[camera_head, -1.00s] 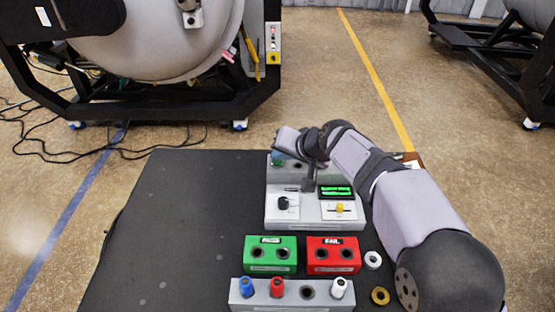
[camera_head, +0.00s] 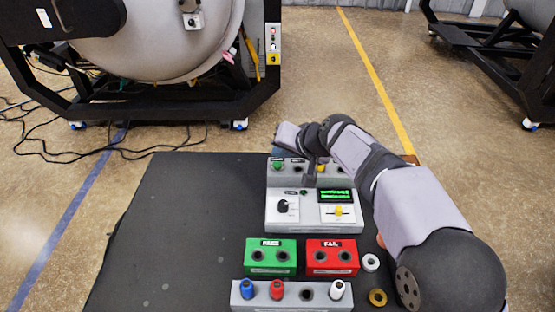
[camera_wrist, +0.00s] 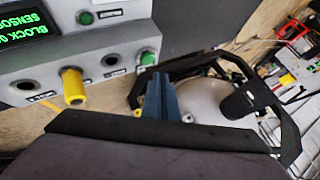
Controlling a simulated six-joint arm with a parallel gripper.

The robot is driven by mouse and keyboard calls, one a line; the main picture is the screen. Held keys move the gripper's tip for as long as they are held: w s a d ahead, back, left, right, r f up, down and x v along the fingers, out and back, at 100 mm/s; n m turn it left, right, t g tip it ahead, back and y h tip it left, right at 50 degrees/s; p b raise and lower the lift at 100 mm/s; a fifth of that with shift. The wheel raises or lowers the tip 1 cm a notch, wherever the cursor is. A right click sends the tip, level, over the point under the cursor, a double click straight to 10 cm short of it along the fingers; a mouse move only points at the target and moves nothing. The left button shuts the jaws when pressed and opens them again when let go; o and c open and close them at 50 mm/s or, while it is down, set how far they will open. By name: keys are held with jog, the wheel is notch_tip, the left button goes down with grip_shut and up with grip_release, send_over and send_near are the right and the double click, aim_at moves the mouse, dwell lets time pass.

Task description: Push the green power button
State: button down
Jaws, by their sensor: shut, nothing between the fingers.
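The grey tester console (camera_head: 312,213) stands on the dark mat. A small green button (camera_head: 303,192) is on its top face, left of the lit display (camera_head: 335,195). In the wrist view the green button (camera_wrist: 86,18) sits beside a small label, apart from the fingers. My gripper (camera_head: 275,149) is above the console's far left edge, near the green peg (camera_head: 277,164). In the wrist view my gripper's blue fingers (camera_wrist: 164,97) are shut and empty, close to the green peg (camera_wrist: 149,57). I see no contact with the button.
A yellow peg (camera_head: 321,168) stands in the console's far row; it shows in the wrist view (camera_wrist: 73,87). A black knob (camera_head: 284,206) and yellow slider (camera_head: 339,211) are on the front. Green (camera_head: 270,258) and red (camera_head: 332,258) blocks stand nearer. The mat's left side is clear.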

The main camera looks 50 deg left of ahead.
notch_tip(320, 180, up, 4)
jog(key=shift+p, duration=1.25)
jog(key=w+d+f+m+t+h+p, duration=0.15)
jog(key=w+d, duration=0.25)
jog(key=d, duration=1.1)
jog(key=w+d+m+h+p, duration=0.25)
jog(key=w+d, duration=0.25)
jog(key=d, duration=1)
jog(key=s+d+m+h+p, duration=0.1)
jog(key=s+d+h+p, duration=0.15)
jog(key=d, duration=0.55)
jog(key=s+d+h+p, duration=0.1)
jog(key=s+d, duration=0.2)
jog(key=d, duration=0.5)
jog(key=s+d+f+m+g+h+p, duration=0.1)
jog(key=s+d+f+m+g+p, duration=0.1)
jog(key=s+d, duration=1.1)
jog(key=shift+d+f+g, duration=0.25)
jog(key=shift+d+g, duration=0.05)
jog(key=shift+g, duration=0.15)
jog(key=shift+h, duration=0.25)
